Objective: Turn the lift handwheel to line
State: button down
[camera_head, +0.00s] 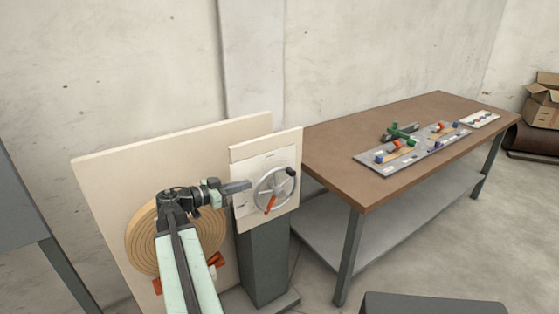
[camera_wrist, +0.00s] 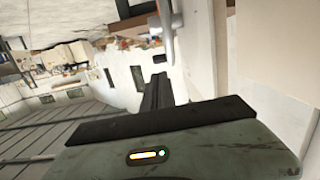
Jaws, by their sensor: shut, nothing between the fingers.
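The grey spoked handwheel (camera_head: 262,181) is mounted on a pale upright panel (camera_head: 243,214). It has a black knob (camera_head: 291,172) at its upper right and an orange part (camera_head: 270,204) at its lower left. My gripper (camera_head: 248,185) is shut and empty, with its tips at the wheel's left rim; I cannot tell whether they touch it. In the wrist view the dark fingers (camera_wrist: 155,92) are together, and a grey curved piece (camera_wrist: 166,35), seemingly the wheel rim, shows just beyond them. Panel markings are too small to read.
A large pale board with a wooden spiral disc (camera_head: 142,240) stands behind my arm, left of the panel. A grey pedestal (camera_head: 264,262) carries the panel. A brown workbench (camera_head: 330,150) with a parts board (camera_head: 380,165) stands close on the right. Cardboard boxes (camera_head: 543,100) are at far right.

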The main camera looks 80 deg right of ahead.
aim_at(288, 172)
jog(key=x, duration=0.5)
jog(key=b+x, duration=0.1)
jog(key=x, duration=0.4)
jog(key=r+x, duration=0.1)
jog(key=x, duration=0.3)
jog(key=shift+s+d+b, duration=0.15)
jog(key=shift+s+b, duration=0.25)
jog(key=shift+s, duration=0.15)
